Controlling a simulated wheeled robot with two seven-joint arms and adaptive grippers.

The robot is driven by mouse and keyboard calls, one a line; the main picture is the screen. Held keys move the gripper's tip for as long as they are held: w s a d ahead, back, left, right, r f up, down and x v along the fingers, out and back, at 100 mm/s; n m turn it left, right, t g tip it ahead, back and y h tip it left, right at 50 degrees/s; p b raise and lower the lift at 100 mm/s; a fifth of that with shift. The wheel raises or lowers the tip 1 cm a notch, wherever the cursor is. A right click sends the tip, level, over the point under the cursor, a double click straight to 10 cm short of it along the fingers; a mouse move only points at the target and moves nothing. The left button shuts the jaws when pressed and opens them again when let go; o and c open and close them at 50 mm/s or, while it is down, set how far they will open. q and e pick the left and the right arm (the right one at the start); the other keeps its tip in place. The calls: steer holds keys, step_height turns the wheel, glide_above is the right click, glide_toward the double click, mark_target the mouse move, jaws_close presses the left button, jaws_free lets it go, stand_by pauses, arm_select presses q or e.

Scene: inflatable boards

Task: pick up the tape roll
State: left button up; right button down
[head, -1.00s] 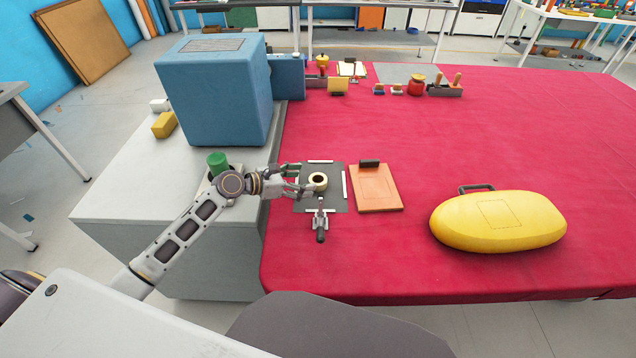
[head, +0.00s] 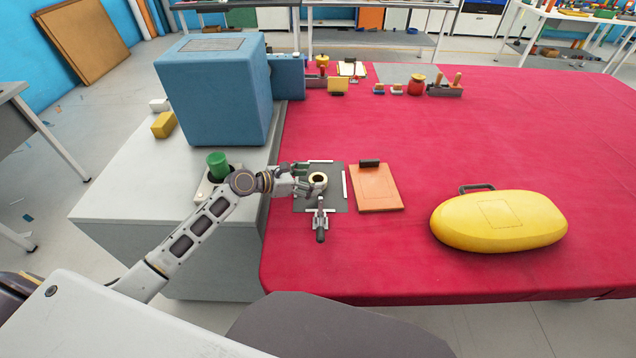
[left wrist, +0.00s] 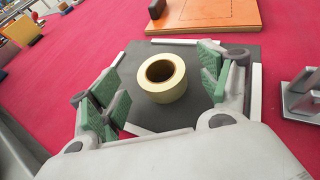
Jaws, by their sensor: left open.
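The tape roll (head: 317,180) is a pale yellow ring lying flat on a dark grey mat (head: 333,203) edged with white strips. In the left wrist view the tape roll (left wrist: 162,78) sits ahead of and between the spread green-padded fingers, apart from both. My left gripper (head: 305,181) is open and empty at the mat's left side, close beside the roll. The left gripper's fingers (left wrist: 165,88) fill both sides of the left wrist view. My right gripper is not in view.
A grey clamp-like tool (head: 321,222) stands at the mat's front edge. An orange clipboard (head: 378,190) lies to the right, and a yellow case (head: 500,222) further right. A blue box (head: 213,95) and green cylinder (head: 218,165) stand at the left. The red table's centre is clear.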

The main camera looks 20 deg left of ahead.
mark_target(317, 176)
arm_select(q)
steer(key=shift+x, duration=1.05)
steer(key=shift+f, duration=0.1)
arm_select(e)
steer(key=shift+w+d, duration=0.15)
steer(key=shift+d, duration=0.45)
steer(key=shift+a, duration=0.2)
